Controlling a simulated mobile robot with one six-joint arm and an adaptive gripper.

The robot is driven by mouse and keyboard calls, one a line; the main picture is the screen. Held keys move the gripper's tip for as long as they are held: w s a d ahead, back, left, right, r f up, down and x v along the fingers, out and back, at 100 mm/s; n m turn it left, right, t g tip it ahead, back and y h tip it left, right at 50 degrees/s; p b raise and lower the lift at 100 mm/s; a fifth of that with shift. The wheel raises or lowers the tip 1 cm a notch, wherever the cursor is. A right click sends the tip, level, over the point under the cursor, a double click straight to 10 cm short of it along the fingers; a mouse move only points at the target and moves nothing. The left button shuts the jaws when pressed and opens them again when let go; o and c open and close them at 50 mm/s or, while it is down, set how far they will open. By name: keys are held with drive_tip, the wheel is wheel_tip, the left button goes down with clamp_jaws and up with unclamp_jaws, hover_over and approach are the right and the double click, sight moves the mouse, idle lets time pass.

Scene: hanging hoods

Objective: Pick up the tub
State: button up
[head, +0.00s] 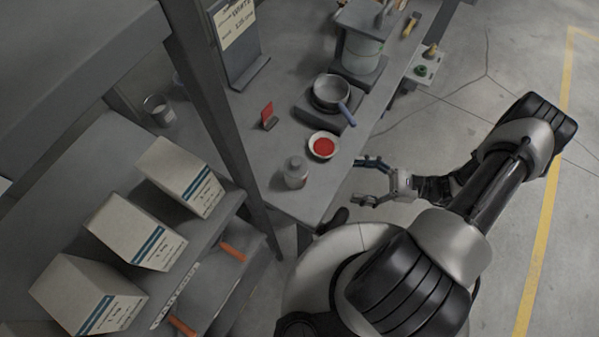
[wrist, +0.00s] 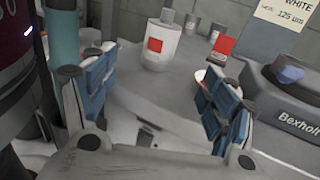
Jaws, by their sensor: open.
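The white tub (head: 296,174), a squat bottle-like container with a grey cap, stands upright near the front corner of the grey bench. In the wrist view the tub (wrist: 161,46) shows a red square label and stands beyond the gap between my fingers. My gripper (head: 357,182) is open and empty, just off the bench edge to the right of the tub. In the wrist view its two blue-padded fingers (wrist: 155,82) are spread wide, apart from the tub.
A white dish with red contents (head: 323,146) sits close behind the tub; my right finger partly covers it in the wrist view. A red card (head: 268,114) and a pan (head: 331,92) on a dark base stand farther back. A grey post (head: 217,105) and boxed shelf (head: 190,225) lie left.

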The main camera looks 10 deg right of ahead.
drive_tip(key=b, duration=0.1)
approach(296, 171)
drive_tip(key=a+f, duration=0.1)
drive_tip(key=w+a+f, duration=0.2)
drive_tip(key=a, duration=0.1)
drive_tip(key=shift+f, duration=0.1)
drive_tip(key=shift+b+x, duration=0.65)
drive_tip(key=shift+x, duration=2.25)
drive_tip(key=shift+w, duration=0.2)
drive_tip(key=shift+c, duration=0.4)
drive_tip(key=c, duration=0.9)
drive_tip(key=shift+o, duration=0.2)
